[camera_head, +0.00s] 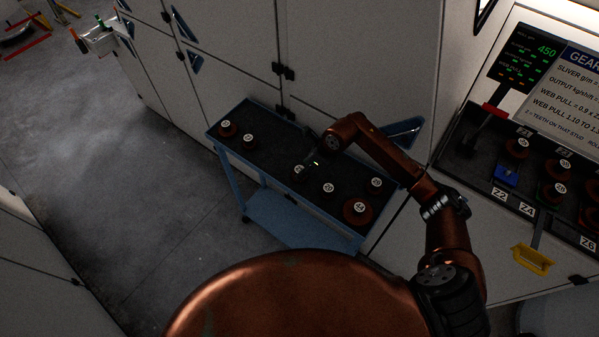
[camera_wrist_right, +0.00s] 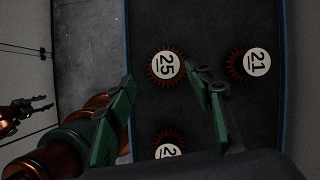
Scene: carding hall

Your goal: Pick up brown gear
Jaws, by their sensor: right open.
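Several brown toothed gears with white number discs lie on the dark top of a blue cart (camera_head: 232,165). One gear (camera_head: 298,171) is beside my right gripper (camera_head: 313,161), and a larger one (camera_head: 358,209) is at the near right end. In the right wrist view, gear 25 (camera_wrist_right: 166,65) lies ahead of and between the open fingers of my right gripper (camera_wrist_right: 168,92), which holds nothing. Gear 21 (camera_wrist_right: 252,62) is to the right; another gear (camera_wrist_right: 168,146) is partly hidden below. My left gripper (camera_wrist_right: 42,104) shows small at the left edge, fingers apart and empty.
Grey cabinets (camera_head: 235,50) stand close behind the cart. The floor (camera_head: 130,190) left of the cart is clear.

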